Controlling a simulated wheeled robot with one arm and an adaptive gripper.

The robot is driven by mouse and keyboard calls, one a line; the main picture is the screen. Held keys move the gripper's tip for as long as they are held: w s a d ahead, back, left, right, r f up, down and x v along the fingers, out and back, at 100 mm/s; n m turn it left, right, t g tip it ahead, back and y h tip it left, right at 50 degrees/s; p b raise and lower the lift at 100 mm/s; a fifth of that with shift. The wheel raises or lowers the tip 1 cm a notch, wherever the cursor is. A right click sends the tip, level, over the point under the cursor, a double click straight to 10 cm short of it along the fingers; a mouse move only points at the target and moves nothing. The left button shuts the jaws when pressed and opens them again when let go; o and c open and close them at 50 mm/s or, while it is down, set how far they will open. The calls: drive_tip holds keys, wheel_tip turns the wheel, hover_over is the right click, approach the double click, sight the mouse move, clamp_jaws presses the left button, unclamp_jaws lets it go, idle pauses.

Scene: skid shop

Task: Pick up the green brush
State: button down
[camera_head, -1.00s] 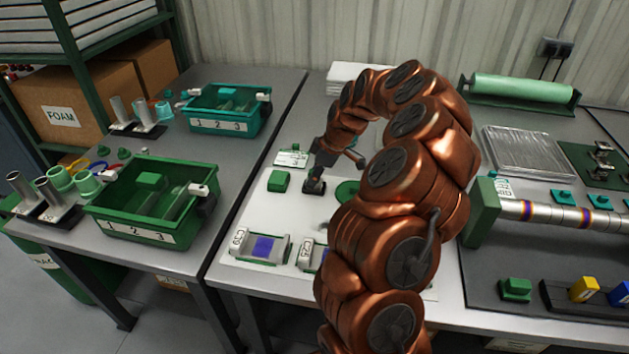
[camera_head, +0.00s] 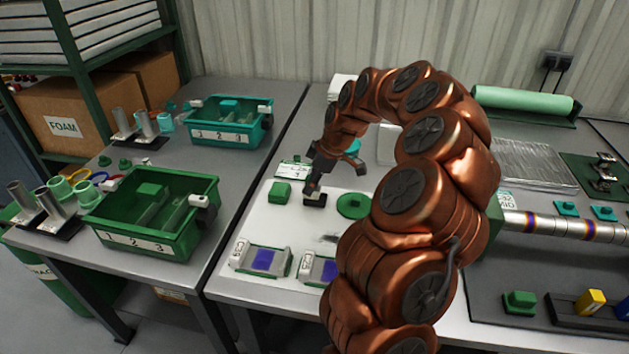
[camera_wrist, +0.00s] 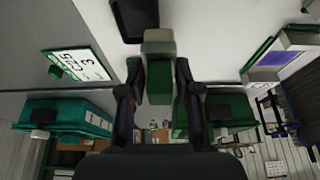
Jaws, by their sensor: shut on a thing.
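My gripper (camera_wrist: 159,88) is shut on a green piece with a pale grey end, which I take to be the green brush (camera_wrist: 160,76). The piece stands between the two dark fingers in the wrist view. In the head view my gripper (camera_head: 317,186) is low over the white board, just above a small black base (camera_head: 314,200). The brush cannot be made out there. The black base also shows in the wrist view (camera_wrist: 135,18), beyond the held piece and apart from it in the picture.
A green block (camera_head: 280,192) and a label card (camera_head: 295,169) lie left of my gripper, and a green disc (camera_head: 353,206) right. Two grey trays with blue panels (camera_head: 263,260) lie in front. A green bin (camera_head: 195,225) and a teal bin (camera_head: 235,134) stand on the left table.

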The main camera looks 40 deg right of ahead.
drive_tip(key=s+a+r+b, duration=0.1)
drive_tip(key=s+a, duration=0.5)
drive_tip(key=a, duration=0.5)
drive_tip(key=shift+s+a+r, duration=0.15)
drive_tip(key=shift+s+a, duration=0.15)
drive_tip(key=shift+a, duration=0.1)
drive_tip(key=c, duration=1.4)
unclamp_jaws()
drive_tip(key=c, duration=0.4)
